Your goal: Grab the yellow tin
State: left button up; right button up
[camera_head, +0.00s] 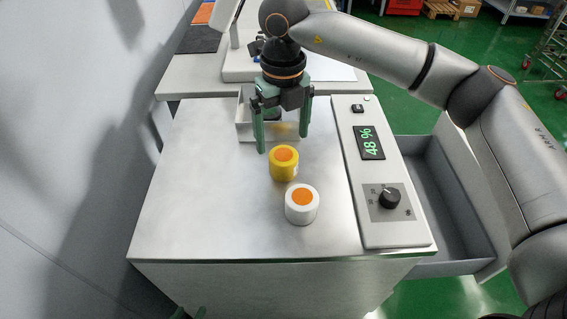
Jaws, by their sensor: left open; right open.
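The yellow tin (284,175) with an orange top stands upright on the steel top of the conveyor unit. A white tin (302,212) with an orange top stands just in front of it, slightly to the right. My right gripper (283,144) points down with its two green fingers apart. It is open and empty, just behind and above the yellow tin, and I cannot tell the exact gap. My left gripper (190,313) shows only as green fingertips at the bottom edge, below the front of the unit. It is open.
A white open box (243,131) stands behind the yellow tin, partly hidden by my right gripper. A control panel (352,215) with a 48 % display and a knob lies to the right. A grey bin (440,205) is beyond it. The steel top is clear at left.

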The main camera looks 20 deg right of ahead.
aim_at(284, 155)
jog(key=f, duration=0.4)
jog(key=s+f, duration=0.1)
jog(key=f, duration=0.1)
jog(key=shift+f, duration=0.25)
jog(key=c, duration=1.4)
jog(key=shift+r, duration=0.2)
